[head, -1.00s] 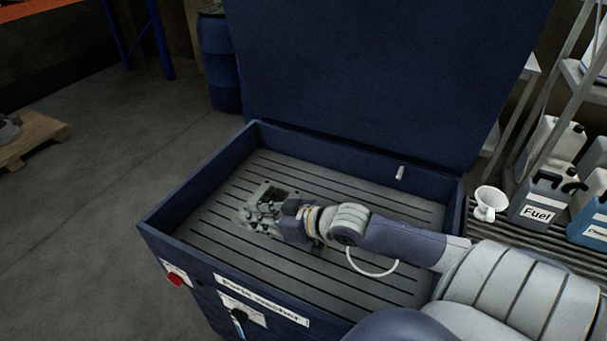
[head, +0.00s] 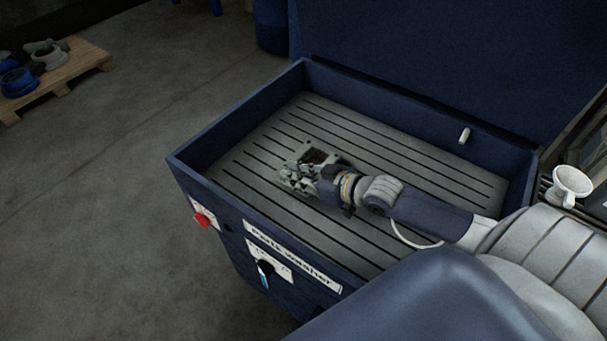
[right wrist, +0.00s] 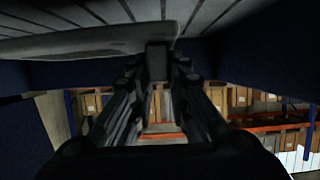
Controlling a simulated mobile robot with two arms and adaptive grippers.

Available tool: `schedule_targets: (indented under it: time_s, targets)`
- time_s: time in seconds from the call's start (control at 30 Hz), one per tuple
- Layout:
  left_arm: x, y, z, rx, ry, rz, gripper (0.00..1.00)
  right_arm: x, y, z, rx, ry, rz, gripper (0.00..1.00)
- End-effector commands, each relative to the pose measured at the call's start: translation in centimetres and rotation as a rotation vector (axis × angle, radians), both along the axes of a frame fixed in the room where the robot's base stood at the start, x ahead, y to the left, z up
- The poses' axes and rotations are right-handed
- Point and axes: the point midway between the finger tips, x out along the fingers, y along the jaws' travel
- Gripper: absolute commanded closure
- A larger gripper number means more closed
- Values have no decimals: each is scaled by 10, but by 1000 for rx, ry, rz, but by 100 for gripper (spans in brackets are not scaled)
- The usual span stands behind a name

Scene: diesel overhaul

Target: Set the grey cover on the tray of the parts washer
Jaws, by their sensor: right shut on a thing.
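The grey cover (head: 322,157) is a flat piece with an opening in it. It is over the middle-left of the slatted tray (head: 430,163) of the parts washer (head: 215,182). My right gripper (head: 298,177) is shut on the cover's near side, its fingers partly hiding it. In the right wrist view the cover (right wrist: 90,42) is a pale flat shape at the fingertips (right wrist: 158,62), close to the tray slats (right wrist: 130,10). I cannot tell whether it touches them. My left gripper is not in view.
The washer's blue walls surround the tray, and its lid (head: 420,65) stands open behind. A small white cylinder (head: 464,135) is at the tray's far right. A white funnel (head: 571,184) stands right of the washer. A pallet with parts (head: 75,72) lies far left.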

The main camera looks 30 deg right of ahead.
Motion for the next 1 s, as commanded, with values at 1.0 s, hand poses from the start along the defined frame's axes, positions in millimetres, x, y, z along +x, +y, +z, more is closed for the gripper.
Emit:
schedule_targets:
  time_s: [1.0]
  targets:
    - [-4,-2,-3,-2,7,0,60,0,0,-42,0,-1,0,64]
